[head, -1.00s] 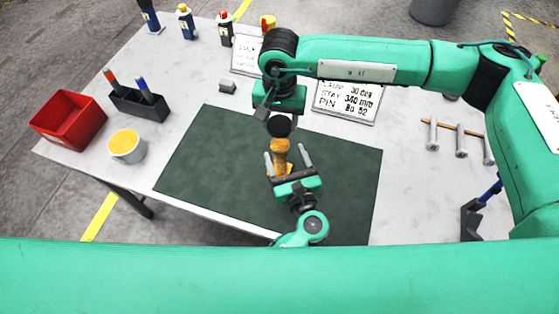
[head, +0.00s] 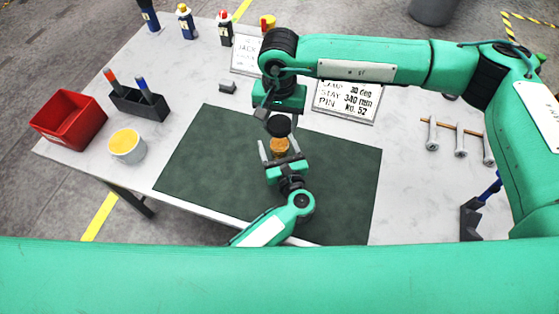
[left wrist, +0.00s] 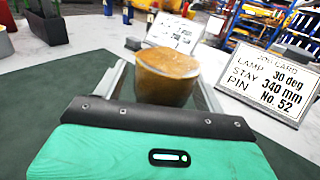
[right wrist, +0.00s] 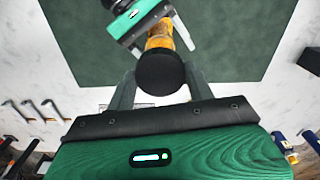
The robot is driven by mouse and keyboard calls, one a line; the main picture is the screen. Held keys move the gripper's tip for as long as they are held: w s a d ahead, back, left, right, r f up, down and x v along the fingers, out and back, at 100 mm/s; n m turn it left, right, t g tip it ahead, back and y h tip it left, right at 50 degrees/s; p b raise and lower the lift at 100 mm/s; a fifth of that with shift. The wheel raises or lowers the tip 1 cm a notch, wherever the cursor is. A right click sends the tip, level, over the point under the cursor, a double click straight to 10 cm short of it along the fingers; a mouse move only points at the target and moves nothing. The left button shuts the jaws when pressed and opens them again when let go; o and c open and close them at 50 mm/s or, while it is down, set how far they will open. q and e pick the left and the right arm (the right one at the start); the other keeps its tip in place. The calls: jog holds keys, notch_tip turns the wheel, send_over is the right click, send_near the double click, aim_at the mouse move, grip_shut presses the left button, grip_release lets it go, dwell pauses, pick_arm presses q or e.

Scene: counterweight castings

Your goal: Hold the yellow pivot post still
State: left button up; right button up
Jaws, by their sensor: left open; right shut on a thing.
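The yellow pivot post (head: 280,148) stands on the dark green mat (head: 205,150), worn and orange-yellow, with a round black piece (head: 278,126) at its upper end. My left gripper (head: 279,150) is open, with one finger on each side of the post. The left wrist view shows the post (left wrist: 167,75) between those fingers; whether they touch it I cannot tell. My right gripper (right wrist: 160,85) is shut on the black piece (right wrist: 160,70) from above. The post's lower part is hidden behind my left gripper in the head view.
Two written cards (head: 347,98) stand behind the mat. At left are a red bin (head: 68,118), a yellow-filled cup (head: 127,145) and a dark holder with markers (head: 140,104). Several metal pins (head: 460,140) lie at right. The mat's left part is clear.

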pick_arm(q)
jog(key=c, duration=1.4)
jog(key=shift+c, duration=0.2)
pick_arm(e)
send_over(280, 145)
jog(key=shift+w+f, duration=0.15)
jog(key=shift+f, duration=2.35)
jog(key=shift+f, duration=0.85)
jog(key=shift+f, duration=0.55)
